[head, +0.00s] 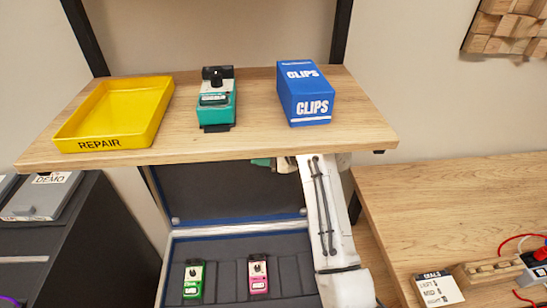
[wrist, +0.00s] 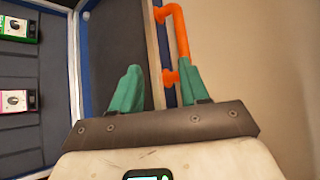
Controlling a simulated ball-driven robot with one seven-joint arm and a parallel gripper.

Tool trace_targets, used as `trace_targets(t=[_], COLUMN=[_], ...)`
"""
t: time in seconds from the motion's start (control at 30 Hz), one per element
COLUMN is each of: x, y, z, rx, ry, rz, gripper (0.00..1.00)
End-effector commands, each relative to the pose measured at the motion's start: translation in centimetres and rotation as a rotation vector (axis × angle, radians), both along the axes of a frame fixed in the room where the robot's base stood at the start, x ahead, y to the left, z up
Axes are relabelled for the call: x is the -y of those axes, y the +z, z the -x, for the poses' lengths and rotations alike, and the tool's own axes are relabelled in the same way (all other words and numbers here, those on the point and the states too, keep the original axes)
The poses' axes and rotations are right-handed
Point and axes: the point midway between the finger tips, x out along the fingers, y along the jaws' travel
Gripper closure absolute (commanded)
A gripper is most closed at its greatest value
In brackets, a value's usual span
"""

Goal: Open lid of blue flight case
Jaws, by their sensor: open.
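The blue flight case stands under the shelf in the head view. Its base (head: 222,262) holds pedals in dark foam. Its lid (head: 235,193), dark inside with blue edging, stands raised at the back, its top hidden by the shelf. The lid also shows in the wrist view (wrist: 112,45), with an orange handle (wrist: 180,32) on its outer side. My gripper (wrist: 160,70) is open, teal fingers apart. The left finger is over the lid's inner side; the right finger overlaps the handle's near end. I cannot tell whether they touch. In the head view the shelf hides most of the gripper.
The wooden shelf (head: 250,148) overhangs the case and my arm; it carries a yellow REPAIR tray (head: 115,112), a teal pedal (head: 217,100) and a blue CLIPS box (head: 306,93). A wooden bench (head: 450,200) stands to the right, a dark cabinet (head: 85,240) to the left.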

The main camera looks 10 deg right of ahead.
Motion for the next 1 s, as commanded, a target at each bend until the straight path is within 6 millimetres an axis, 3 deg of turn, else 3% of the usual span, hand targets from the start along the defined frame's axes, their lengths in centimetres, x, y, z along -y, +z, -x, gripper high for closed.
trace_targets(t=[0.3, 0.9, 1.0], x=[2.9, 3.2, 4.2], y=[0.0, 0.0, -1.7], z=[2.5, 2.8, 4.0], rx=[0.001, 0.0, 0.003], ry=[0.0, 0.001, 0.01], rz=[-0.001, -0.001, 0.058], gripper=[0.55, 0.55, 0.55])
